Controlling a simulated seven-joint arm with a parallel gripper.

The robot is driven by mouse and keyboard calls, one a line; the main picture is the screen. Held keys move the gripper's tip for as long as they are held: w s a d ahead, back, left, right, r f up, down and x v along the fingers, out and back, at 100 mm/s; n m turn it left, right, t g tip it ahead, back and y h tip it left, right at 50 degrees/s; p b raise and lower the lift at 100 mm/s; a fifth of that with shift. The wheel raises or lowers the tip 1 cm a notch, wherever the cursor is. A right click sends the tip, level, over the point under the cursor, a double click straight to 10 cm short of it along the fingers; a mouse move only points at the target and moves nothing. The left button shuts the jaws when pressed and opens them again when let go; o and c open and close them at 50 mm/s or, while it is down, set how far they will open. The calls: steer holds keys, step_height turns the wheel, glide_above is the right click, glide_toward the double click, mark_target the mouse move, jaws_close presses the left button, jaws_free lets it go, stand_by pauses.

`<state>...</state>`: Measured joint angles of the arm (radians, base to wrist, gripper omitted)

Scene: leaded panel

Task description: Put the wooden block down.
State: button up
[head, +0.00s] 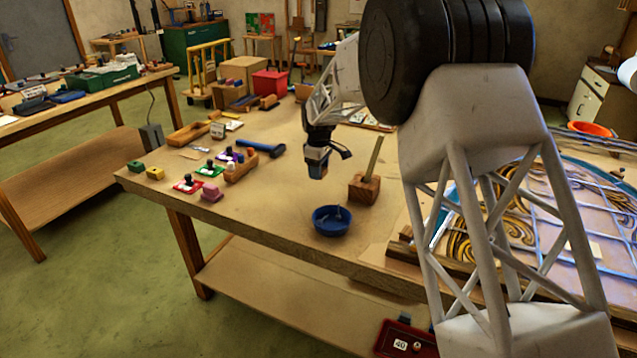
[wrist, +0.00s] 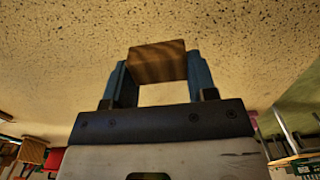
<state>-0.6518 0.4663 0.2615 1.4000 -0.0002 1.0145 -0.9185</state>
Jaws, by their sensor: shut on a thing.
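The wooden block (wrist: 158,62) is brown with darker grain and sits between the two blue fingers of my gripper (wrist: 158,78) in the wrist view. Both fingers touch its sides. In the head view my gripper (head: 317,160) points down over the workbench, left of a wooden block with an upright stick (head: 364,189) and behind a blue bowl (head: 332,221). Only a small part of the held block shows there, low between the fingers. I cannot tell the exact gap between it and the benchtop.
The workbench (head: 275,205) has a clear patch left of the blue bowl. The leaded panel (head: 540,215) is at the right, partly behind my arm.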

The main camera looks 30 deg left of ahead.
mark_target(319, 189)
steer(key=shift+f, duration=0.1)
steer(key=shift+f, duration=2.4)
steer(key=shift+f, duration=0.1)
steer(key=o, duration=0.9)
step_height(319, 189, up, 12)
steer(key=shift+r, duration=0.15)
